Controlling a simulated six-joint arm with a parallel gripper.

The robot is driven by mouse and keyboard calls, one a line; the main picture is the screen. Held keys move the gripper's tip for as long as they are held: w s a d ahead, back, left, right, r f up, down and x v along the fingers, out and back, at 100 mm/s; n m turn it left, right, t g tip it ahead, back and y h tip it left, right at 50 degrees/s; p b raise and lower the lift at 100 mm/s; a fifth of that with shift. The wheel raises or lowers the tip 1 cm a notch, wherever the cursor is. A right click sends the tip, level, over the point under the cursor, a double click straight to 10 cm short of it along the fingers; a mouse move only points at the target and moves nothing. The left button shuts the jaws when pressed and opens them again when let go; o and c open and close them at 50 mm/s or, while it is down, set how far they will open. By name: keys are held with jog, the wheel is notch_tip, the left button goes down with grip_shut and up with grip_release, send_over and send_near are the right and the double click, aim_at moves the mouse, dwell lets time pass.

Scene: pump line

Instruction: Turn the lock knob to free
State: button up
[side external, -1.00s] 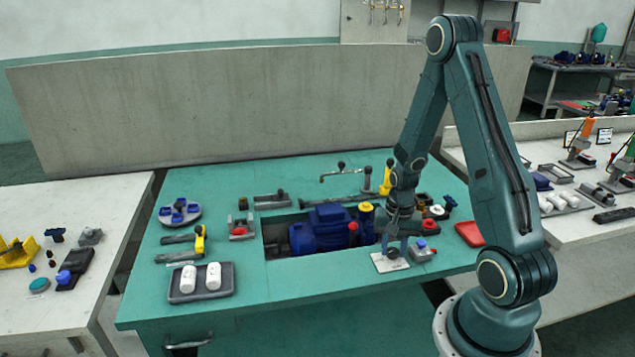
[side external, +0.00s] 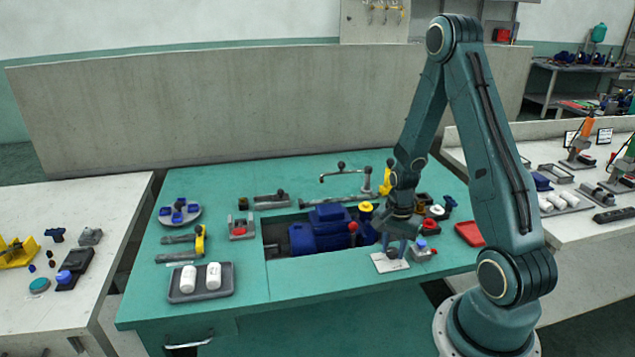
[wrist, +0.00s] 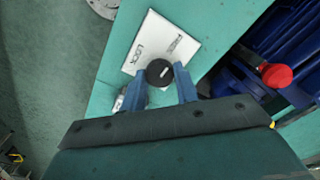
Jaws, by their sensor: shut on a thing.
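The lock knob (wrist: 159,72) is round and black with a short white mark on top. It sits on a white plate (wrist: 160,35) printed with LOCK on the left and FREE on the right. My gripper (wrist: 161,82) has its two blue fingers shut on the knob, one on each side. In the side external view my gripper (side external: 393,248) reaches down over the plate (side external: 380,264) at the front of the green bench; the knob is small and mostly hidden there between the fingers.
A blue pump (side external: 322,232) sits in the bench recess to the left, with a red knob (wrist: 277,76) beside the plate. A small grey block with a blue top (side external: 421,246) stands close to the right. A tray (side external: 188,295) with two white cylinders lies front left.

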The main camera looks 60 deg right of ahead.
aim_at(391, 252)
jog(key=o, duration=1)
jog(key=shift+c, duration=0.2)
jog(key=shift+r, duration=0.15)
notch_tip(391, 252, up, 14)
jog(key=shift+f, duration=0.25)
jog(key=a+r+n+t+h, duration=0.1)
jog(key=a+r+n+t, duration=0.2)
jog(key=a+r+n, duration=0.75)
jog(key=s+a+r+n+t, duration=0.1)
jog(key=s+a+r+n, duration=0.2)
jog(key=a+n, duration=0.1)
jog(key=s+a+r+n+t+y, duration=0.1)
jog(key=s+a+r+n, duration=0.2)
jog(key=a, duration=0.3)
jog(key=shift+s+a+n+t, duration=0.25)
jog(key=shift+a+n+t, duration=0.05)
jog(key=shift+a+n, duration=0.05)
